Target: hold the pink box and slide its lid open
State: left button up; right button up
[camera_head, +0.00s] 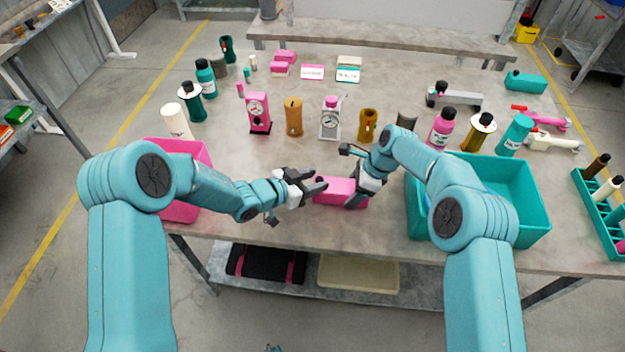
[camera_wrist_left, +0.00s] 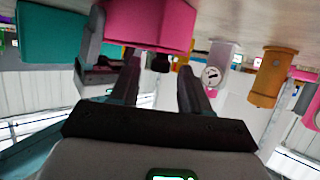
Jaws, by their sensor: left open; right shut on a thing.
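The pink box (camera_head: 338,191) sits at the table's front middle, between my two grippers. My right gripper (camera_head: 358,190) is shut on the right end of the box, its fingers partly covering that end. My left gripper (camera_head: 318,184) is open at the box's left end, very close to it; I cannot tell whether it touches. In the left wrist view, the pink box (camera_wrist_left: 150,22) fills the upper middle, just beyond the open fingers of my left gripper (camera_wrist_left: 160,65). A small dark piece shows under the box there. The lid cannot be told apart from the body.
A pink bin (camera_head: 182,212) stands at the left and a teal bin (camera_head: 530,205) at the right. Several bottles, gauges and holders stand behind the box, including a white gauge (camera_head: 330,120) and an orange cylinder (camera_head: 293,117). The table in front of the box is clear.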

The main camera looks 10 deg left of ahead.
pick_arm(q)
grip_shut()
jog(key=a, duration=0.6)
jog(key=shift+a, duration=0.3)
pick_arm(e)
jog(key=shift+d, duration=0.1)
pick_arm(q)
grip_release()
jog(key=v, duration=1.2)
